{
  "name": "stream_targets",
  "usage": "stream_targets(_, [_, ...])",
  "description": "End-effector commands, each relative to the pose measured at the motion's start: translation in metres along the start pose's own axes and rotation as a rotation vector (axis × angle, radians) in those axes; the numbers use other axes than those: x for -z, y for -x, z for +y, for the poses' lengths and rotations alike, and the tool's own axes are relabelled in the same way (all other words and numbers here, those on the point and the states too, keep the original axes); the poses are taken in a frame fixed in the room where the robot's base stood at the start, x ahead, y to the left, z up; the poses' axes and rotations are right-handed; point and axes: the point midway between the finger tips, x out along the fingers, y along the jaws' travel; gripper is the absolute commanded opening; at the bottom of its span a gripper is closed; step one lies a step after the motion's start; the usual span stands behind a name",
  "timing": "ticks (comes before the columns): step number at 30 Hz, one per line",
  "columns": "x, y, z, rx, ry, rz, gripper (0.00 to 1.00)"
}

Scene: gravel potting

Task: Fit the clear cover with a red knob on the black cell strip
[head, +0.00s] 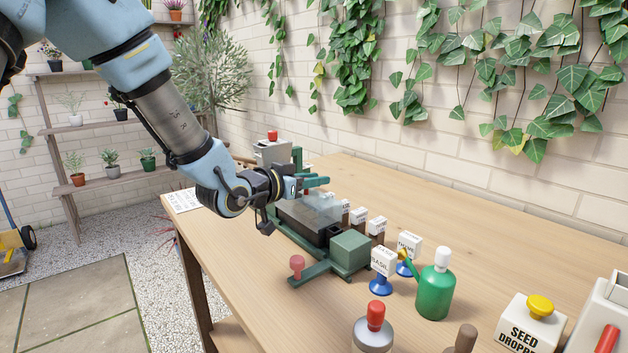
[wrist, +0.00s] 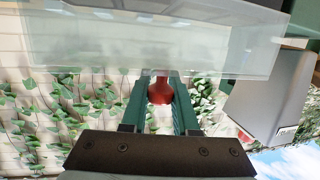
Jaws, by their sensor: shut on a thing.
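My gripper (wrist: 160,85) is shut on the red knob (wrist: 160,92) of the clear cover (wrist: 150,48), the knob lying between its two green fingers. In the head view my gripper (head: 314,182) is over the bench with the clear cover (head: 322,204) just beneath it. The black cell strip (head: 296,224) sits in a green fixture below the cover, which overlaps its far part in the head view. Whether the cover touches the strip cannot be told.
A green block (head: 350,250) and a red-knobbed lever (head: 297,264) are at the fixture's near end. Several white labelled blocks stand along its right side. A green bottle (head: 436,288) and a seed dropper box (head: 530,322) stand nearer. The bench's right far part is clear.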

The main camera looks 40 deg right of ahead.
Motion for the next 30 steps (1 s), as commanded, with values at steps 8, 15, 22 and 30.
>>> stream_targets(8, [0.0002,0.0000,0.0000,0.000,0.000,0.000,0.52])
stream_targets(15, [0.0001,0.0000,0.0000,0.000,0.000,0.000,0.63])
stream_targets(22, [-0.0001,0.0000,0.0000,0.000,0.000,0.000,0.84])
stream_targets(30, [0.0001,0.0001,0.0000,0.000,0.000,0.000,0.88])
